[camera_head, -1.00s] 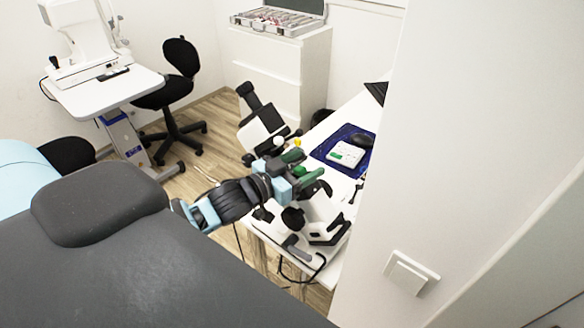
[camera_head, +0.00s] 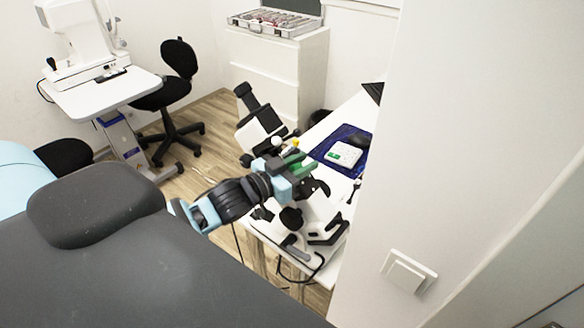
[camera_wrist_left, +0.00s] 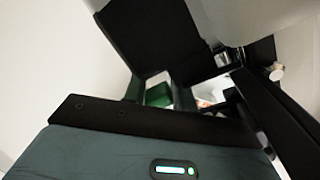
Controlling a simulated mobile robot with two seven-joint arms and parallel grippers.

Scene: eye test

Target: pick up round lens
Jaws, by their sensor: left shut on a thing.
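My left gripper (camera_head: 298,164) is over the near part of the white desk, beside the white and black microscope-like instrument (camera_head: 318,212). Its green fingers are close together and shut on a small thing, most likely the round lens. The fingers hide the lens, so I cannot make out its shape. In the left wrist view the green fingers (camera_wrist_left: 168,95) are seen close up, with dark parts around them. My right gripper is not in view.
The white desk (camera_head: 338,120) holds a blue mat (camera_head: 322,152) with a white box (camera_head: 343,154) and a black mouse (camera_head: 359,140). A white wall (camera_head: 470,130) stands close on the right. A dark padded couch (camera_head: 130,275) fills the lower left.

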